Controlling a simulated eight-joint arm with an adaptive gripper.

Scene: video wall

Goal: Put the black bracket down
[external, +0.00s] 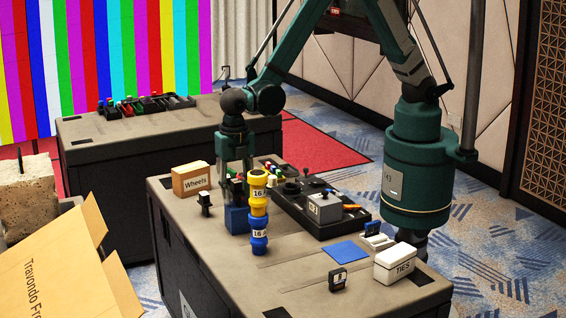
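My gripper (236,172) points down over the left part of the near dark case top, just above or behind a blue holder (236,219) with pens in it. Its fingertips are small and partly lost against the pens, so I cannot tell whether they are apart or hold something. I cannot make out a black bracket for certain. A small black upright piece (205,203) stands left of the blue holder. Another small black piece with a pale label (338,278) stands near the front edge.
The front left of the case top (225,275) is mostly clear.

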